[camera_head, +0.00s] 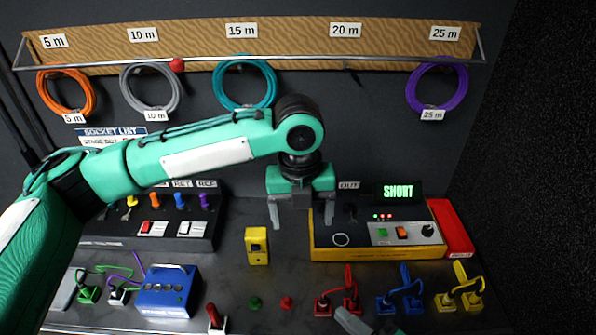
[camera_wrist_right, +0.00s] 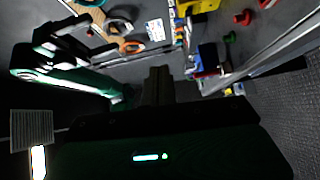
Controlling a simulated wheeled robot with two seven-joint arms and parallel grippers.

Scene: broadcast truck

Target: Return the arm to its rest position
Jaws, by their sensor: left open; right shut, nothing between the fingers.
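My left arm, green with white panels, reaches in from the left in the head view. Its gripper (camera_head: 302,218) points down with its fingers apart and empty, in front of the yellow tester box (camera_head: 325,247) and above the bench. My right gripper (camera_head: 345,318) shows only in part at the bottom edge of the head view, between the red and blue plugs. In the right wrist view its fingers (camera_wrist_right: 158,72) are together with nothing between them. Most of the right arm is out of the head view.
Orange (camera_head: 65,92), grey (camera_head: 150,88), teal (camera_head: 244,84) and purple (camera_head: 437,84) cable coils hang at the back. A yellow block (camera_head: 257,246), blue box (camera_head: 166,292), red (camera_head: 350,288), blue (camera_head: 405,288) and yellow (camera_head: 465,290) plugs stand on the bench. The tester's display reads SHORT.

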